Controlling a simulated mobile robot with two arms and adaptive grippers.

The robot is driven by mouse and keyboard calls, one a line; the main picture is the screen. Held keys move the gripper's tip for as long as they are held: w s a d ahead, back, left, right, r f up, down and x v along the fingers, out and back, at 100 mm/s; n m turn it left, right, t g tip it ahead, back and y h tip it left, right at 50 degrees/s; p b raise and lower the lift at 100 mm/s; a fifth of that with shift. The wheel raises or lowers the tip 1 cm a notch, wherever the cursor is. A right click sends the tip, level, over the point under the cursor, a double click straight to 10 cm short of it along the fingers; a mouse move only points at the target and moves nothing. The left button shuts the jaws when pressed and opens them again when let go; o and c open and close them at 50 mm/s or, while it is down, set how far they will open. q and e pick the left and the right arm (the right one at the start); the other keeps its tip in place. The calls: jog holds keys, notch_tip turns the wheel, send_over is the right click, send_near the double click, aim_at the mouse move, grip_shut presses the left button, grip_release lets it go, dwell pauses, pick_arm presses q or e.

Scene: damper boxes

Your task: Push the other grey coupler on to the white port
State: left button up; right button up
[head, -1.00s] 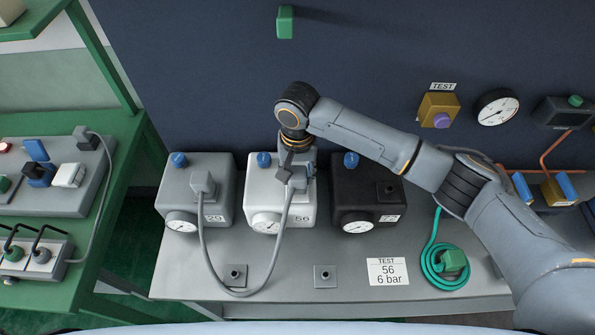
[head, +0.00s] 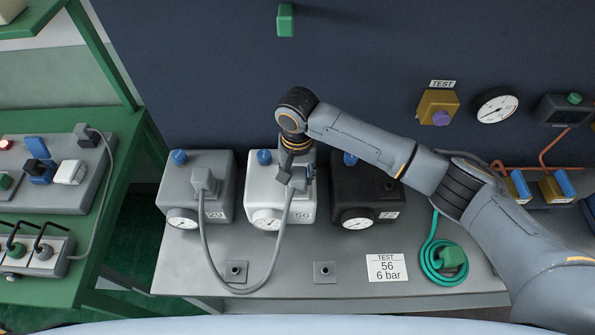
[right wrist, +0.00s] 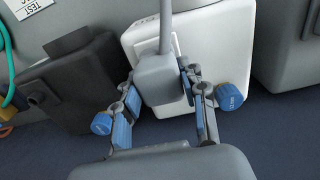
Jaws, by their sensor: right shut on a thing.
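The white box (head: 258,190), labelled 56, stands in the middle of the bench, with a gauge and a blue knob (head: 264,157). A grey coupler (head: 298,182) with a grey hose is at its right part. My right gripper (head: 293,176) is shut on this coupler, with one finger on each side. In the right wrist view the coupler (right wrist: 160,80) lies between the blue-padded fingers, against the white box. The white port is hidden behind it, so I cannot tell how far on it sits. The hose's other grey coupler (head: 204,181) is on the grey box (head: 225,173). My left gripper is not in view.
A black box (head: 350,190) stands close to the right of the white one. The hose loops over the bench front (head: 205,262) near two small square sockets. A sign (head: 387,268) reads TEST 56 6 bar. A green hose coil (head: 437,265) lies at right.

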jog(key=shift+f, duration=0.15)
dwell(0.6)
jog(key=o, duration=1.4)
jog(key=shift+f, duration=0.1)
jog(key=shift+c, duration=0.2)
notch_tip(320, 180, up, 12)
